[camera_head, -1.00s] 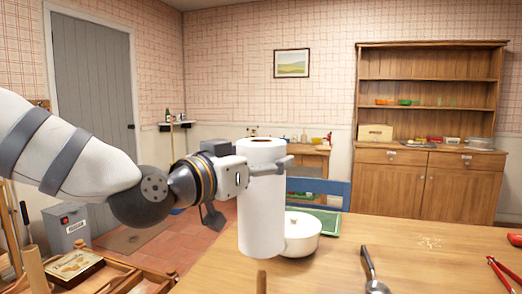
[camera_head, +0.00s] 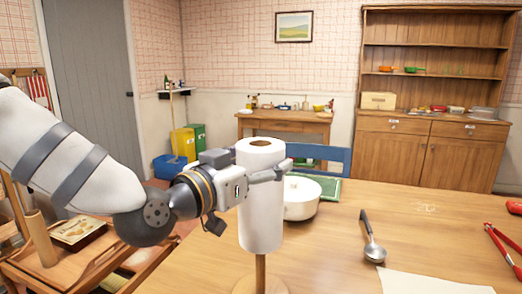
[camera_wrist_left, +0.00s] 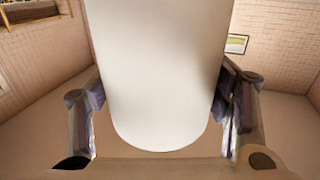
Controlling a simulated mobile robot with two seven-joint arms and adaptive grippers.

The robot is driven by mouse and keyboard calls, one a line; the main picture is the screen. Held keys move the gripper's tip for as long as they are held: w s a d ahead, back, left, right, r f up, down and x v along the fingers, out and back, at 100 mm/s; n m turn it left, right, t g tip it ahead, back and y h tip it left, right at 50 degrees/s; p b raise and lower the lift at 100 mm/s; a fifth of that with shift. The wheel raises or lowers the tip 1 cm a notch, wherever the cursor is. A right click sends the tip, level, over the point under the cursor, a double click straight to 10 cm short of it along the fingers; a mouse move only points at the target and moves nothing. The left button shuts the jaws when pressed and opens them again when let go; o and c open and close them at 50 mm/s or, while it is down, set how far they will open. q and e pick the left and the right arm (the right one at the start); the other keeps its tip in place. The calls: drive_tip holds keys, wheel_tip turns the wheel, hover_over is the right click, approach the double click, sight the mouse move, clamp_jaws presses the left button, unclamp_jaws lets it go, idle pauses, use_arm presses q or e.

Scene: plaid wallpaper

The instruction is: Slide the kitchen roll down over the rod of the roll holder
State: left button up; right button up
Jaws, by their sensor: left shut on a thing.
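The white kitchen roll (camera_head: 260,212) stands upright in my left gripper (camera_head: 266,175), which is shut around its upper part. In the left wrist view the roll (camera_wrist_left: 160,75) fills the middle, with a finger pressed on each side. The roll holder's wooden rod (camera_head: 260,271) shows directly below the roll's bottom edge, in line with it. The holder's base (camera_head: 246,287) is at the bottom edge of the picture. The rod's tip is hidden by the roll; I cannot tell whether it is inside the core or behind it. The roll's top hole looks empty. My right gripper is not in view.
A white pot (camera_head: 301,198) stands just right of the roll on the wooden table (camera_head: 345,235). A ladle (camera_head: 373,240), a white sheet (camera_head: 430,284) and red-handled pliers (camera_head: 497,240) lie further right. A wooden tray (camera_head: 85,272) is at the lower left.

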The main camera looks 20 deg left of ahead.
use_arm(q)
drive_tip(key=shift+f+b, duration=0.7)
drive_tip(key=shift+f, duration=2.5)
drive_tip(key=shift+f+b, duration=1.4)
drive_tip(key=shift+f, duration=2.65)
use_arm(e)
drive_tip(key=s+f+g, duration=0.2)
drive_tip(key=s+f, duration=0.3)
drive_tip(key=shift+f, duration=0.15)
use_arm(q)
drive_tip(key=o, duration=1.7)
drive_tip(key=shift+o, duration=0.2)
wheel_tip(320, 180, up, 9)
drive_tip(key=shift+f, duration=0.1)
drive_tip(key=shift+r, duration=0.6)
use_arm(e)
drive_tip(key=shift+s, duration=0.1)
